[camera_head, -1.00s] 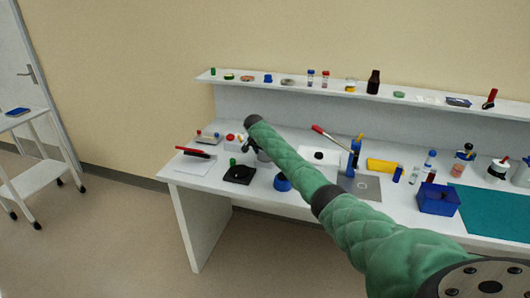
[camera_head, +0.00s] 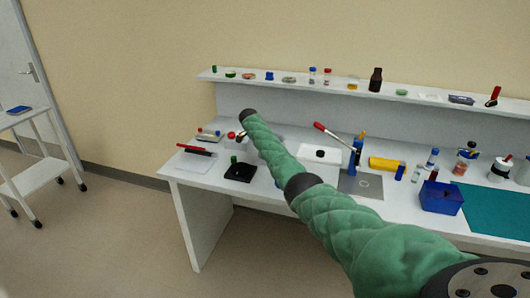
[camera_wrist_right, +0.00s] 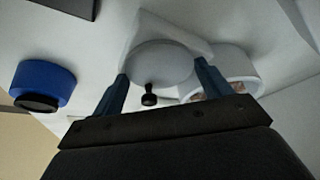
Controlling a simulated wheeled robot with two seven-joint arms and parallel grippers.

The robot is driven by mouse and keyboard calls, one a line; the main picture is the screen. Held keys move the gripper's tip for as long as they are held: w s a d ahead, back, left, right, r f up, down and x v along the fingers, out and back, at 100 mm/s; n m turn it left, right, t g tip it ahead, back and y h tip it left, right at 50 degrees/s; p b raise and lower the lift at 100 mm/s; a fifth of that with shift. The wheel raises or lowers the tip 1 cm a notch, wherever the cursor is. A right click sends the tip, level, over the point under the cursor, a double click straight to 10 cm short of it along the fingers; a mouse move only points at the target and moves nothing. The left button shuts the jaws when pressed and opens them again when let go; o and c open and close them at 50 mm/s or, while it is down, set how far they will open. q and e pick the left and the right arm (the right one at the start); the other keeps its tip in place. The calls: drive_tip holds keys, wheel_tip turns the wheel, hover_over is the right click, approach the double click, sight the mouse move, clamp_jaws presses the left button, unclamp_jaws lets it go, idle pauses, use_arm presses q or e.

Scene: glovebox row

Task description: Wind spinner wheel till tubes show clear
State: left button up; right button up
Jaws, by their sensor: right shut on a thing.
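In the right wrist view a pale round wheel (camera_wrist_right: 163,66) with a small black knob (camera_wrist_right: 149,95) on its face sits between the two blue fingers of my right gripper (camera_wrist_right: 162,70). The fingers are shut on the wheel's rim from both sides. Beside it is a white round holder (camera_wrist_right: 236,73) with brownish contents; I cannot tell whether these are tubes or whether they are clear. In the head view my green right arm reaches over the left part of the bench and hides most of the gripper and the spinner. My left gripper is not in view.
A blue cylinder with a black end (camera_wrist_right: 43,85) stands clear of the fingers. A shelf (camera_head: 330,88) with small items runs behind.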

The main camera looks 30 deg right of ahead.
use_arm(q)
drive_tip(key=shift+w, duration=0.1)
use_arm(e)
drive_tip(key=shift+r, duration=0.1)
drive_tip(key=o, duration=1)
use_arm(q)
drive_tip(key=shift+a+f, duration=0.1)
use_arm(e)
drive_tip(key=shift+w+a+r, duration=0.1)
drive_tip(key=shift+r, duration=0.1)
use_arm(q)
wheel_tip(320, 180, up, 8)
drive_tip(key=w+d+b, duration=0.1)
drive_tip(key=b, duration=0.1)
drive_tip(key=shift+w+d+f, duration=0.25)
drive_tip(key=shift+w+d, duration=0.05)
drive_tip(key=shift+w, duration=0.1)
use_arm(e)
drive_tip(key=v, duration=0.7)
drive_tip(key=shift+r, duration=0.1)
